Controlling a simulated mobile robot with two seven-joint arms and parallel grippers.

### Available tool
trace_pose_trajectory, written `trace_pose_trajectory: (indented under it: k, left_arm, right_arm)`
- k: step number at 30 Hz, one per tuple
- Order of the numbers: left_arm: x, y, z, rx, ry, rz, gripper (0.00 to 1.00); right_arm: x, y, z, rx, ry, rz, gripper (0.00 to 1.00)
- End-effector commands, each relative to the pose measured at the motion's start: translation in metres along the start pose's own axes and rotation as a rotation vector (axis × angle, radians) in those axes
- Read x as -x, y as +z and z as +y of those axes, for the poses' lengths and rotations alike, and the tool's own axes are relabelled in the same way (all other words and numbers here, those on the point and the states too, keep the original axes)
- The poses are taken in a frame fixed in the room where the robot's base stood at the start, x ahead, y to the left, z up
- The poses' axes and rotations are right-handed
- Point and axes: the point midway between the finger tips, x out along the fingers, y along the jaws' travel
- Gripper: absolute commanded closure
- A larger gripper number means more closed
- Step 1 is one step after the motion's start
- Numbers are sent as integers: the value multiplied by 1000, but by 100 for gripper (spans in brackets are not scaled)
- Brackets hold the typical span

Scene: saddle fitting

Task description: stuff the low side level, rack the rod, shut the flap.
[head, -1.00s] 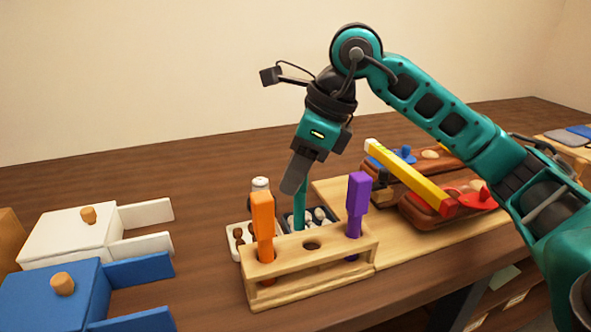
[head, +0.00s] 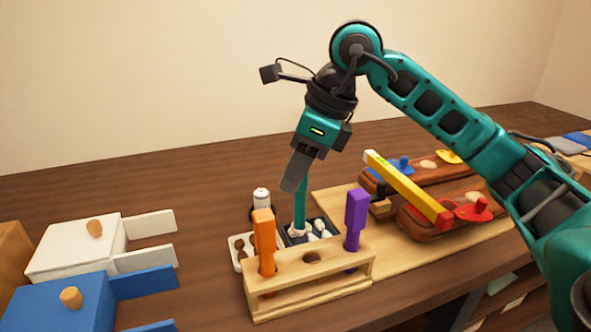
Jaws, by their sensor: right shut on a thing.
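My right gripper (head: 297,180) is shut on a teal rod (head: 299,207), which hangs upright. The rod's lower end is at a dark tray (head: 318,226) of white tufts behind the rack. A wooden rack (head: 335,286) holds an orange-handled tool (head: 263,235) at its left and a purple-handled tool (head: 355,215) at its right. Its middle hole (head: 312,257) is empty. Two brown padded panels lie on a light board, the nearer (head: 425,222) with a red flap (head: 472,211). My left gripper is out of view.
A white tray (head: 238,256) with brown pieces and a white-capped bottle (head: 261,198) stand behind the rack. A white box (head: 70,246) and a blue box (head: 60,303), each with a wooden knob, stand at left. Dark tabletop between boxes and rack is free.

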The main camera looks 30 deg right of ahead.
Motion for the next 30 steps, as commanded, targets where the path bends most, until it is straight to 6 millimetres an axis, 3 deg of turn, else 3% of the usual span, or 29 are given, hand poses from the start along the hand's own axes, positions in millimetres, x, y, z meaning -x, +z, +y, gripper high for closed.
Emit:
trace_pose_trajectory:
  k: [15,30]
  left_arm:
    - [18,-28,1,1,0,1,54]
    - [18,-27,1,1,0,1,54]
  right_arm:
    - [36,15,0,0,0,-2,92]
    - [36,15,0,0,-1,-2,92]
